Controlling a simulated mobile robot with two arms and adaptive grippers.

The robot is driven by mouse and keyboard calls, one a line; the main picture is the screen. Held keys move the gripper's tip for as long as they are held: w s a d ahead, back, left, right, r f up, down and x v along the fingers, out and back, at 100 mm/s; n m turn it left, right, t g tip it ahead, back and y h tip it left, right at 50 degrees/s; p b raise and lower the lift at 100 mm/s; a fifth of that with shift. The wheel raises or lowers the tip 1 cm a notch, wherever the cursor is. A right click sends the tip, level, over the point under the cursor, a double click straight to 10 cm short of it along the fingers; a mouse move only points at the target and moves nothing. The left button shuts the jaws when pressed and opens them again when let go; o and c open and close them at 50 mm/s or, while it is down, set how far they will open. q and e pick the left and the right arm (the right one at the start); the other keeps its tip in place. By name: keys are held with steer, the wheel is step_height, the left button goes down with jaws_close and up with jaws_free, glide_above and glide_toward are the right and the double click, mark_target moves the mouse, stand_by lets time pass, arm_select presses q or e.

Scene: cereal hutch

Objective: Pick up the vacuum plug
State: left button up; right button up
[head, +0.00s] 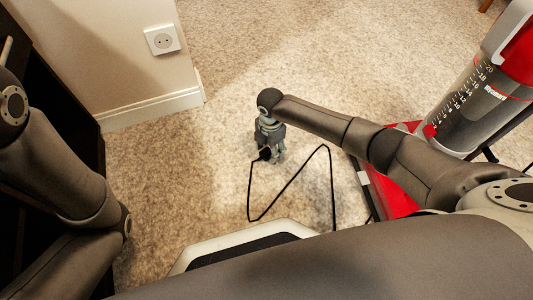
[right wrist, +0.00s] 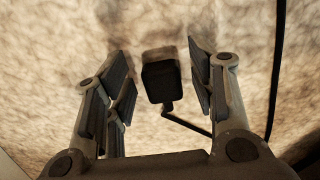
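The black vacuum plug (right wrist: 162,78) is on or just above the beige carpet, with its black cord running from it. In the right wrist view it sits between the fingers of my right gripper (right wrist: 160,85), with a gap on each side. The fingers are open and do not appear to touch it. In the head view my right gripper (head: 270,156) points down at the carpet, and the plug (head: 265,155) shows small and dark by the fingertips. My left arm is at the left edge; its gripper is out of view.
The cord (head: 290,185) zigzags across the carpet towards the red and grey vacuum (head: 480,90) at the right. A white wall socket (head: 162,40) is on the wall at upper left, above a baseboard (head: 150,108). Carpet around the gripper is mostly clear.

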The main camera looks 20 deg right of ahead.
steer(key=c, duration=0.8)
steer(key=shift+r, duration=0.1)
